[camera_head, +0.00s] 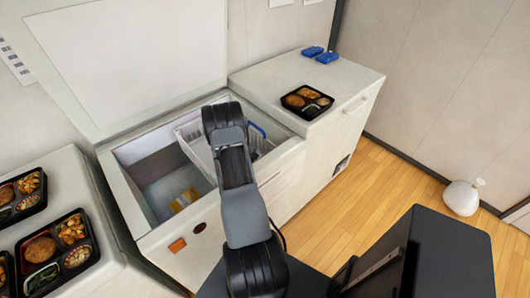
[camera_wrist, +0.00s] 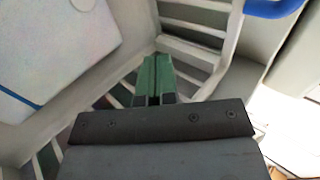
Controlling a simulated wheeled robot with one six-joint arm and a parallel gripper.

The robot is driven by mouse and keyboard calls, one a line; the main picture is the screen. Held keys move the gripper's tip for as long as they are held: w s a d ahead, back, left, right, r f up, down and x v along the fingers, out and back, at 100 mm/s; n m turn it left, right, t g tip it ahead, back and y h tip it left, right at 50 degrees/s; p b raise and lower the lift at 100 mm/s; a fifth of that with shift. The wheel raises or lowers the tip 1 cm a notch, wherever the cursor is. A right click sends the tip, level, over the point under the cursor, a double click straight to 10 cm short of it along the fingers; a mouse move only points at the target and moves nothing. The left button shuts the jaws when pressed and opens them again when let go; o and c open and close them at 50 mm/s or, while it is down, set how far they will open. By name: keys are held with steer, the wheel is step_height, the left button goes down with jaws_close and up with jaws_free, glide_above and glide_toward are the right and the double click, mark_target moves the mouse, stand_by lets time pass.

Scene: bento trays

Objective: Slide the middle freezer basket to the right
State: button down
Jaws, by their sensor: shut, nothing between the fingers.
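The chest freezer (camera_head: 128,198) stands open in the middle of the head view. A white slatted basket (camera_head: 197,150) sits in its right part, partly hidden by my arm. A blue handle (camera_head: 257,130) shows right of my arm; I cannot tell which basket it belongs to. In the wrist view, my gripper (camera_wrist: 154,82) has green fingers, shut and empty. They point down at white basket bars (camera_wrist: 190,49). I cannot tell whether they touch. A blue handle (camera_wrist: 272,8) is at the upper right. In the head view, my arm hides the gripper.
The freezer's left part is open, with a yellow package (camera_head: 184,200) at the bottom. The raised lid (camera_head: 130,55) stands behind. Bento trays sit on the left counter (camera_head: 75,180); another bento (camera_head: 307,100) and blue items (camera_head: 313,51) sit on the right cabinet (camera_head: 345,75).

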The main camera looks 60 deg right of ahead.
mark_target(269, 147)
steer(key=d, duration=0.1)
steer(key=s+d+f, duration=0.1)
steer(key=d, duration=0.1)
steer(key=d+f, duration=0.1)
steer(key=d, duration=0.1)
steer(key=shift+s+d+f+p, duration=0.1)
steer(key=shift+s+f+p, duration=0.15)
steer(key=shift+s+p, duration=0.15)
steer(key=shift+s+d, duration=0.15)
steer(key=shift+d, duration=0.55)
steer(key=shift+d+f, duration=0.1)
steer(key=shift+d, duration=0.1)
steer(key=d, duration=0.2)
steer(key=s+d+b, duration=0.1)
steer(key=d, duration=0.1)
steer(key=shift+s+b, duration=0.15)
steer(key=shift+b, duration=0.15)
